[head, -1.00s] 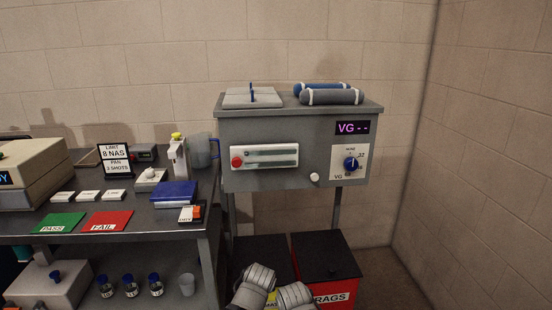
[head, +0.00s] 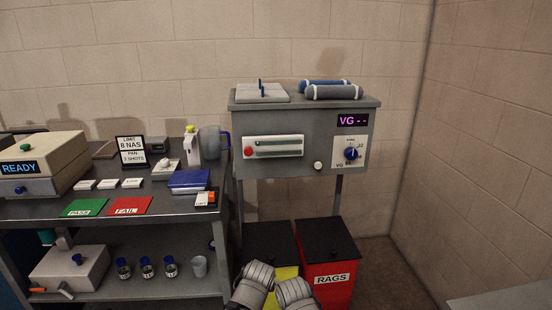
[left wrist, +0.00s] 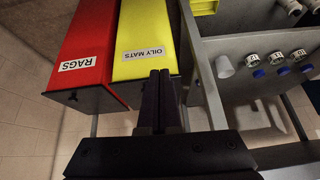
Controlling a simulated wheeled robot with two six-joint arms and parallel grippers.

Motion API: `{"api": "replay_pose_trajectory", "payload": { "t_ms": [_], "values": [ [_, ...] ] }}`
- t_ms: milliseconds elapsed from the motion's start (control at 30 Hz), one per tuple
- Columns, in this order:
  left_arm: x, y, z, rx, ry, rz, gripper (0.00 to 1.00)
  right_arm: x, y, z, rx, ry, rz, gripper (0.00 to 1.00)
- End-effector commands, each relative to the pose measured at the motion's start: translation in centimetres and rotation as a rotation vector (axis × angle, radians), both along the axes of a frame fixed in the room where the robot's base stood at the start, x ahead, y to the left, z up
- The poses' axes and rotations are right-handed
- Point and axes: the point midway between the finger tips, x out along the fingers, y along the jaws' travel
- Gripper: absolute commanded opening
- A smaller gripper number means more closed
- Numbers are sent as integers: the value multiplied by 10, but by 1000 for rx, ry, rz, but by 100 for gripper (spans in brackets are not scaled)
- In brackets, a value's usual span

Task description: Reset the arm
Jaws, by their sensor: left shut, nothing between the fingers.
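My left gripper (left wrist: 160,100) is in the left wrist view, its two dark fingers together and empty. It is in front of the yellow bin (left wrist: 145,45) labelled OILY MATS, with the red RAGS bin (left wrist: 85,55) to the left in that view. I cannot tell the gap between fingertips and bin. In the head view two grey rounded links of my arms show at the bottom edge, and neither gripper can be seen. My right gripper is in no view.
A dark bench (head: 150,212) with PASS and FAIL cards stands left; sample bottles (head: 147,267) sit on its lower shelf. A grey machine (head: 215,130) with a VG display stands above the red bin (head: 328,265). A pale surface (head: 505,297) shows bottom right.

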Motion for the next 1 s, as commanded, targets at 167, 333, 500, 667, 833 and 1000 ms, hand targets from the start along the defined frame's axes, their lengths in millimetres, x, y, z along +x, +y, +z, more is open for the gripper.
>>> {"api": "replay_pose_trajectory", "payload": {
  "t_ms": [167, 333, 500, 667, 833, 1000],
  "values": [
    [-16, 1, 19, 22, 57, -28, 0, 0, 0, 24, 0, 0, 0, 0],
    [-39, 2, 37, 50, 142, -69, 0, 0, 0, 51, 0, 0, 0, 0],
    [-74, 4, 70, 84, 266, -140, 0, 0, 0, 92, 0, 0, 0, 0],
    [-119, 5, 109, 117, 424, -239, 0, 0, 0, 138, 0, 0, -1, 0],
    [-153, 6, 134, 131, 545, -323, 0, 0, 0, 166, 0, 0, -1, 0],
    [-167, 7, 142, 136, 597, -362, 0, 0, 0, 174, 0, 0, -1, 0]
  ]
}}
